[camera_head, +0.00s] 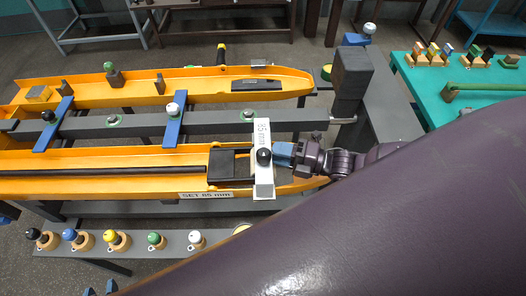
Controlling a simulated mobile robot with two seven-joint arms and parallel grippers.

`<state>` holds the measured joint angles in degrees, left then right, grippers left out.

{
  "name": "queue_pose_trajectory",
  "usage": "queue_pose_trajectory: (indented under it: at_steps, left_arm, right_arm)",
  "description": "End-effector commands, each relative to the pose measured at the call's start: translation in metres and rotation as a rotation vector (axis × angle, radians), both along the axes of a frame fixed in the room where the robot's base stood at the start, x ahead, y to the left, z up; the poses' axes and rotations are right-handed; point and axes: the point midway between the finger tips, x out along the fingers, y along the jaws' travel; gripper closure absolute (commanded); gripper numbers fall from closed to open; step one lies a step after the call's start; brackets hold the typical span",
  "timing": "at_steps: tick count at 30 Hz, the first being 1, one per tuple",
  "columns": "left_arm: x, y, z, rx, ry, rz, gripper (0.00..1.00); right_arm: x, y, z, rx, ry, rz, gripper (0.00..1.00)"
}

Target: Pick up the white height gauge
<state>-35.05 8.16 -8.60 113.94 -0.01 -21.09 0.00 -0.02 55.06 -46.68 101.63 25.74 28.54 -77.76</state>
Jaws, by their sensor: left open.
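The white height gauge (264,186) is an upright-looking white bar with "85 mm" lettering and a black knob on its face. It stands across the right end of the front yellow fork, by a black block (229,165). My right gripper (276,154), with blue fingertips, comes in from the right at the knob. The tips meet or nearly meet the knob's right side; I cannot tell whether they grip it. My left gripper (99,288) shows only as two blue fingertips, apart and empty, at the bottom left edge.
Two yellow forks (110,187) lie along a grey beam with blue straps. A grey shelf (140,250) in front holds several coloured knobs on wooden bases. A dark grey post (351,75) stands right of the beam. A teal table (425,95) with blocks is at the right.

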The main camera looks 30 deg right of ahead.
Motion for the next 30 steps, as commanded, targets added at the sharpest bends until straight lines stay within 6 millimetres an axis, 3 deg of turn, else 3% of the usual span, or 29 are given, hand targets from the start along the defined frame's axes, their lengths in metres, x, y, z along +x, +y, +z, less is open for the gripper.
queue_pose_trajectory:
  at_steps: [9, 20, 26, 30]
  left_arm:
    - [0.003, 0.000, 0.007, 0.000, -0.005, -0.002, 0.57]
    - [0.003, 0.000, 0.007, 0.000, -0.005, -0.002, 0.57]
    - [0.003, 0.000, 0.007, 0.000, -0.004, -0.002, 0.57]
    - [0.003, 0.000, 0.007, 0.000, -0.004, -0.002, 0.57]
  right_arm:
    - [0.029, 0.027, -0.001, 0.002, -0.003, 0.001, 0.68]
    - [0.034, 0.033, -0.003, 0.000, 0.000, 0.000, 0.68]
    - [0.034, 0.033, -0.002, 0.001, -0.001, 0.000, 0.97]
    - [0.034, 0.033, -0.002, 0.001, -0.001, 0.000, 1.00]
